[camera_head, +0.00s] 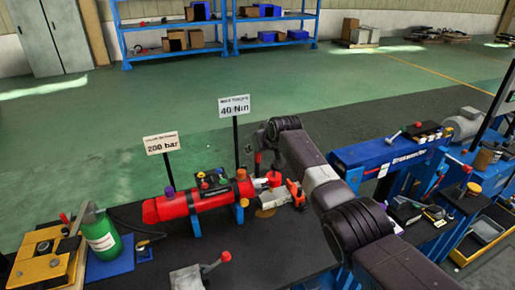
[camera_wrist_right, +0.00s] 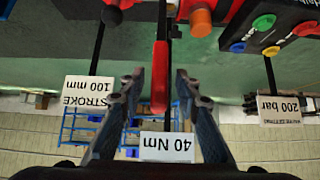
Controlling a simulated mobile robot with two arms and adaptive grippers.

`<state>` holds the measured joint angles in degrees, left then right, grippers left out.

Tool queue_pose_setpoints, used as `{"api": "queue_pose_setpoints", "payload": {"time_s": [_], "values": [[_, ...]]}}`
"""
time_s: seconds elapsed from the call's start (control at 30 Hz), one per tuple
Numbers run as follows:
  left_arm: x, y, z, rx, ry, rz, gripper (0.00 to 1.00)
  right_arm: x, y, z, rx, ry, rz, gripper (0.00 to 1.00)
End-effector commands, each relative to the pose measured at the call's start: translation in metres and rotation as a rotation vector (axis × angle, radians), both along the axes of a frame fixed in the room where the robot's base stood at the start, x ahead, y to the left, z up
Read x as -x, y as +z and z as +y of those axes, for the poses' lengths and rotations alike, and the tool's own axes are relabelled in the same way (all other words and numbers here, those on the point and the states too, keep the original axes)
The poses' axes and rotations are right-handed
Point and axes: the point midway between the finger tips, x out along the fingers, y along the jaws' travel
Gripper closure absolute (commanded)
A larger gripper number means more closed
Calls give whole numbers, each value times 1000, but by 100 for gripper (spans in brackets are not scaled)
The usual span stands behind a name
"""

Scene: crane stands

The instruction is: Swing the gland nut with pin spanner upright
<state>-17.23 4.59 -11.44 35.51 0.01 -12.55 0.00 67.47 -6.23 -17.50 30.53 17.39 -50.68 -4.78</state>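A red hydraulic cylinder (camera_head: 180,207) lies on blue supports on the dark bench in the head view. Its gland end (camera_head: 245,188) faces right, towards a pale metal part and red pieces. My right arm reaches in from the right, and its gripper (camera_head: 262,160) is above this end, partly hidden by the arm. In the right wrist view a narrow red bar (camera_wrist_right: 160,75), apparently the pin spanner's handle, stands between the fingers of my right gripper (camera_wrist_right: 155,85). The fingers are apart, with gaps on both sides of the bar. The gland nut is not clearly visible. My left gripper is out of view.
Sign posts with a 40 Nm sign (camera_head: 234,107) and a 200 bar sign (camera_head: 162,143) rise behind the cylinder. A green bottle (camera_head: 101,238) stands at left. A grey block with a red-knobbed lever (camera_head: 213,263) is in front. A blue stand (camera_head: 385,150) is at right.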

Motion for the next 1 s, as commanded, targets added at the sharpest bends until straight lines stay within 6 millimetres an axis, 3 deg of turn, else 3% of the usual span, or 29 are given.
{"api": "queue_pose_setpoints", "payload": {"time_s": [0.5,1.0], "values": [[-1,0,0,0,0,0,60,21,20,-8,1,0,0,70],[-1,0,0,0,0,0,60,65,66,-21,0,1,-2,70]]}}
